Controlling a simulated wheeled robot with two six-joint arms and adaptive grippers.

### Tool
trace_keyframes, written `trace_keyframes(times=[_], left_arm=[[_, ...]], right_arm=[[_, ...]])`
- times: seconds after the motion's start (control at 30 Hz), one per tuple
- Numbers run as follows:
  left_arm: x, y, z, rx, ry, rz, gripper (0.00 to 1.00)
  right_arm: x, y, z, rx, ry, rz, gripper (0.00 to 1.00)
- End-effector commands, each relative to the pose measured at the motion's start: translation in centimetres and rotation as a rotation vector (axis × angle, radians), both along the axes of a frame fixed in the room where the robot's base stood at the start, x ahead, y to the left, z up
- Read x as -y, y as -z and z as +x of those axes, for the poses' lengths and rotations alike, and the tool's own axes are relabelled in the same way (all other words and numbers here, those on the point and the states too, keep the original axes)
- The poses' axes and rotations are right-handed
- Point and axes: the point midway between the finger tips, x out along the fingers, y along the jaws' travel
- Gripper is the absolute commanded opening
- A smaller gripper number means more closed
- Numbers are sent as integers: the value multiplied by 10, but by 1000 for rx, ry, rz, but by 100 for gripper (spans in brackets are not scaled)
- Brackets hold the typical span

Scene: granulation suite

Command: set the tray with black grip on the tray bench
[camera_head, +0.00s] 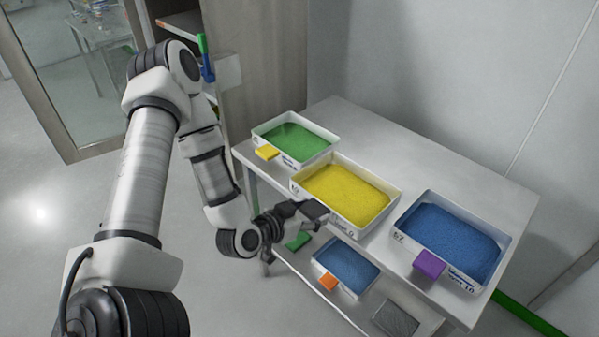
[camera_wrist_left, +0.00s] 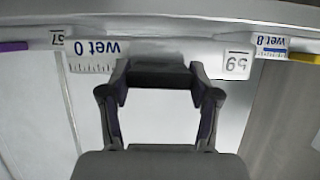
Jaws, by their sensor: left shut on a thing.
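The tray with black grip is a white tray (camera_head: 368,226) filled with yellow granules, at the middle of the tray bench's front edge. Its label side also shows in the wrist view (camera_wrist_left: 92,58). My left gripper (camera_head: 312,213) reaches it from the front left and is shut on the black grip, which shows between the fingertips (camera_wrist_left: 160,75) in the wrist view. The tray looks level; I cannot tell whether its base touches the bench. The tray bench (camera_head: 420,165) is white, with bare top behind the trays. My right gripper is not in view.
A green-filled tray (camera_head: 295,141) with a yellow grip stands left on the bench. A blue-filled tray (camera_head: 452,238) with a purple grip stands right. Below, a shelf holds another blue-filled tray (camera_head: 347,268) with an orange grip. A cabinet (camera_head: 262,60) stands behind left.

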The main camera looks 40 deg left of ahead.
Motion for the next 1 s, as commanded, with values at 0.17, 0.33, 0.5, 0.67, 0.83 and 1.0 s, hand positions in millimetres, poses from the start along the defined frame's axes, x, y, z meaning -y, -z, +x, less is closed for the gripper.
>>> trace_keyframes(times=[0.17,0.33,0.5,0.67,0.83,1.0], left_arm=[[2,2,22,4,4,3,14],[3,2,43,4,2,4,14],[5,1,63,5,2,3,14],[6,1,82,4,2,3,14],[7,13,91,1,0,0,14],[7,21,90,1,0,0,14]], right_arm=[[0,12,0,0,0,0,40],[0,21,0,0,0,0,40],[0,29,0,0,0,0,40],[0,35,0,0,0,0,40],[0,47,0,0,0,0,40],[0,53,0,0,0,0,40]])
